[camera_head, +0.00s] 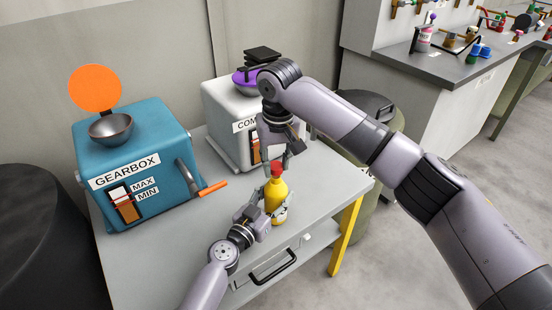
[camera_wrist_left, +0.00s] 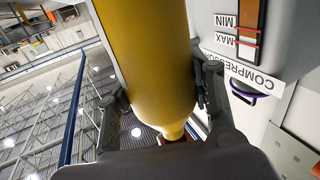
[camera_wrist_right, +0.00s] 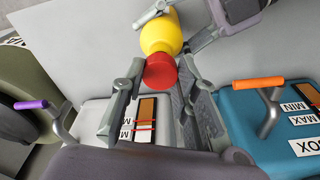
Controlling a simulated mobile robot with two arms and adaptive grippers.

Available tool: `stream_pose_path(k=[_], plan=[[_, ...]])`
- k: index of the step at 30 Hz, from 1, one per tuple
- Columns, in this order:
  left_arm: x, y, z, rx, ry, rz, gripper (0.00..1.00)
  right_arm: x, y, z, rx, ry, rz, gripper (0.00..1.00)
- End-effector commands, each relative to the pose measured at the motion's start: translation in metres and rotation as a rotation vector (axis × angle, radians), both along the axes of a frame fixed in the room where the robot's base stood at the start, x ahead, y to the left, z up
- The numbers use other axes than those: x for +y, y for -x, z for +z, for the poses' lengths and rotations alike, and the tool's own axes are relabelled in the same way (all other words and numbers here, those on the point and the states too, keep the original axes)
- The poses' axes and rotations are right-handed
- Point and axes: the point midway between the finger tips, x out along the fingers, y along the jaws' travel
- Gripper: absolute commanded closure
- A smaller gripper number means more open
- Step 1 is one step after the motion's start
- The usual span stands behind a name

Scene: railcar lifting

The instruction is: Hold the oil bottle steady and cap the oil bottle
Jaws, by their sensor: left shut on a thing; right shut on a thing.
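The yellow oil bottle (camera_head: 276,197) stands upright on the grey table near its front edge. My left gripper (camera_head: 268,208) is shut on the bottle's body; the left wrist view shows the yellow body (camera_wrist_left: 150,60) between its fingers. The red cap (camera_head: 277,168) is at the top of the bottle. My right gripper (camera_head: 284,164) comes from above and is shut on the cap; the right wrist view shows the cap (camera_wrist_right: 160,72) between its fingertips, lined up over the bottle's neck. The cap hides the mouth, so I cannot tell how far it is screwed on.
The blue gearbox (camera_head: 135,165) with an orange-handled lever (camera_head: 212,188) stands at the table's left. The white compressor (camera_head: 228,112) stands behind the bottle. The table (camera_head: 150,258) is bare at the front left. A dark-topped workbench (camera_head: 465,68) is at the back right.

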Motion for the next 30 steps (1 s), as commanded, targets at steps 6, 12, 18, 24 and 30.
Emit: stream_pose_path(k=[6, 12, 18, 24, 30], plan=[[0.0, 0.0, 0.0, 0.0, 0.0, 0.0, 1.0, 0.0, 0.0, 0.0, -0.001, 0.0, 0.0, 0.84], [0.0, 0.0, 0.0, 0.0, 0.0, 0.0, 1.0, 0.0, 0.0, 0.0, -0.001, 0.0, 0.0, 0.84], [0.0, 0.0, 0.0, 0.0, 0.0, 0.0, 1.0, 0.0, 0.0, -0.004, 0.001, -0.001, 0.0, 0.84], [0.0, 0.0, 0.0, 0.0, 0.0, 0.0, 1.0, 0.0, 0.0, -0.016, 0.002, 0.0, 0.0, 0.84], [0.0, 0.0, 0.0, 0.0, 0.0, 0.0, 1.0, 0.0, 0.0, -0.018, 0.0, 0.0, 0.0, 0.84]])
